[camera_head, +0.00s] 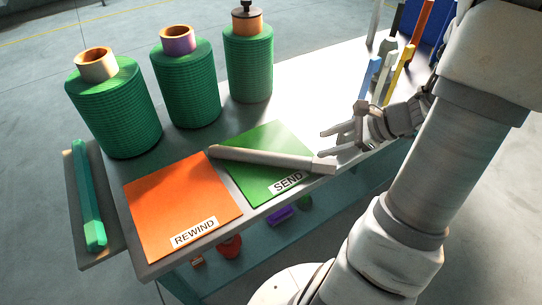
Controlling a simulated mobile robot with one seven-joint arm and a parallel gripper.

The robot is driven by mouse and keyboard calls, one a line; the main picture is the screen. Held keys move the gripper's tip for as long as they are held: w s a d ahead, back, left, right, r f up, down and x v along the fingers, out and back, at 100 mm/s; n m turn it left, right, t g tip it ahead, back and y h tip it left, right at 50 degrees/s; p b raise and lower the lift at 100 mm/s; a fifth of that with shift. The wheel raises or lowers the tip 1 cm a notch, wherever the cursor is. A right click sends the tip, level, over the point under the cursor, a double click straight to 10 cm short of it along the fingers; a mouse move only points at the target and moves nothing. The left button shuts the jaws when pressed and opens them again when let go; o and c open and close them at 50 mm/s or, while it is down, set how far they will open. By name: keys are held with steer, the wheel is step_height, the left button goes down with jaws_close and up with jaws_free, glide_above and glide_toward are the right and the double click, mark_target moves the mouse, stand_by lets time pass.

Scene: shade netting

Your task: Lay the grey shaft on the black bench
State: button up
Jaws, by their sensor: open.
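A long grey shaft (265,158) lies across the green mat marked SEND (264,185). Its left end reaches to the orange mat's upper corner. Its right end, with a paler block, extends past the mat's right side. My gripper (327,144) is open and empty, with its fingers pointing left. It is close to the shaft's right end, apparently a little above it; I cannot tell the exact gap. I cannot pick out a black bench; the worktable (310,80) looks pale grey.
An orange mat marked REWIND (180,208) is left of the green one. Three green netting rolls (115,110) stand along the far side. A green bar (88,198) lies on a low side board (107,245). Upright coloured tools (398,72) stand behind my gripper. Small objects sit below the tabletop.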

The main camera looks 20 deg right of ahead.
mark_target(283, 157)
steer(key=b+x, duration=0.4)
steer(key=x, duration=0.8)
steer(key=b+x, duration=0.1)
steer(key=x, duration=0.1)
steer(key=b+x, duration=0.1)
steer(key=x, duration=0.1)
steer(key=shift+d+f, duration=0.2)
steer(key=shift+f, duration=0.1)
steer(key=shift+w+a+f, duration=0.2)
steer(key=shift+w+a, duration=0.05)
steer(key=shift+w, duration=0.05)
steer(key=shift+c, duration=0.3)
jaws_close()
steer(key=shift+r, duration=0.1)
